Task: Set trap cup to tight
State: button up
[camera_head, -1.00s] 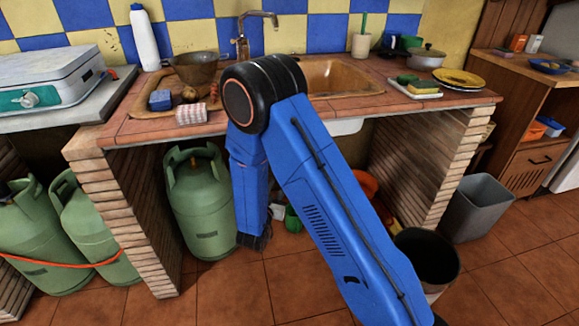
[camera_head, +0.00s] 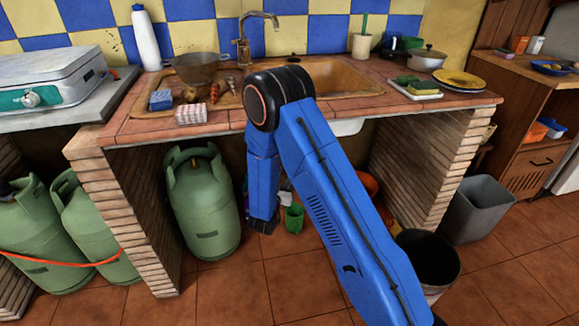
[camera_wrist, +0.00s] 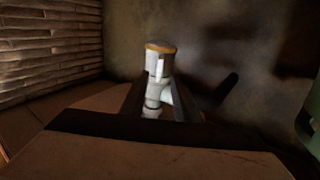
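In the wrist view, a white trap (camera_wrist: 155,90) stands in the middle of the picture. It has a wide round cup end (camera_wrist: 160,60) with a brass-coloured rim at the top and a narrower pipe with a side branch below. My gripper (camera_wrist: 157,88) shows as two dark fingers, one on each side of the white parts, spread apart. Whether they touch the trap I cannot tell. In the head view my gripper (camera_head: 263,226) hangs low under the sink counter, and my blue arm hides the trap there. The cup's tightness cannot be read.
A green gas cylinder (camera_head: 203,200) stands close to the left of my arm. A brick pillar (camera_head: 425,170) and a dark bin (camera_head: 428,258) are at the right. The sink counter (camera_head: 375,103) is above.

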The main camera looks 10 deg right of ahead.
jog(key=x, duration=0.7)
grip_shut()
